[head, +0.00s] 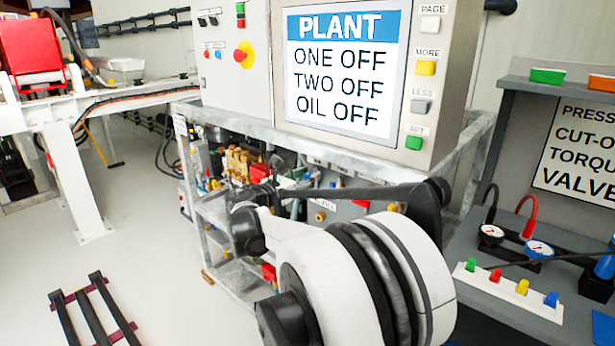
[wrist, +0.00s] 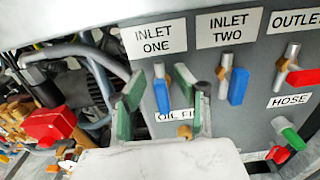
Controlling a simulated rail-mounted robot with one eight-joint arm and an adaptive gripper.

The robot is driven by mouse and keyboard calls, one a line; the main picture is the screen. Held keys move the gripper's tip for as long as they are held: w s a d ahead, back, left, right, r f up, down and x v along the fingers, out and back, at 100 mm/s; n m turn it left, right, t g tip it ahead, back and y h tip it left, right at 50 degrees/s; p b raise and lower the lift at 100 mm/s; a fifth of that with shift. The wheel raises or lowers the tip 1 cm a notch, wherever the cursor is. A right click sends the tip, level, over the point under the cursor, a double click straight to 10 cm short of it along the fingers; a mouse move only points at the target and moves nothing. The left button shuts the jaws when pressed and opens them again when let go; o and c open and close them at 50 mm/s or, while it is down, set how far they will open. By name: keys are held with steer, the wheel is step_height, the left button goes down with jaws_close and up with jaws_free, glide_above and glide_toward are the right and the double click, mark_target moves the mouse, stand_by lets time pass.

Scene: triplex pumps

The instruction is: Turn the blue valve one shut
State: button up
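In the wrist view, the valve under the INLET ONE label has a blue handle (wrist: 162,95) that hangs straight down from its metal stem on the grey panel. My gripper (wrist: 159,84) is open, with one green-padded finger to the left of this handle and one to the right. In the picture the handle shows between the fingers, with a gap on both sides; I cannot tell how far the fingertips are from the panel. In the head view my arm hides the gripper and most of this panel.
Right of it, the INLET TWO valve has a similar blue handle (wrist: 238,86). An OUTLET red handle (wrist: 303,77) and a HOSE green handle (wrist: 293,139) are farther right. A red part (wrist: 50,126) and brass fittings stand left. The PLANT screen (head: 345,70) reads ONE OFF, TWO OFF, OIL OFF.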

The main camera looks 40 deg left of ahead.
jaws_close()
steer(key=m, duration=0.3)
steer(key=shift+d+m+p, duration=0.3)
steer(key=shift+m+p, duration=0.05)
steer(key=shift+m, duration=0.05)
steer(key=shift+d+f+m, duration=0.2)
steer(key=shift+f+m, duration=0.1)
steer(key=shift+m, duration=2.05)
steer(key=shift+d+f+m, duration=0.2)
steer(key=shift+f+m, duration=0.15)
steer(key=shift+m, duration=1.95)
steer(key=shift+d+f+m, duration=0.2)
steer(key=shift+f+m, duration=0.1)
steer(key=shift+m, duration=2.05)
steer(key=shift+s, duration=0.1)
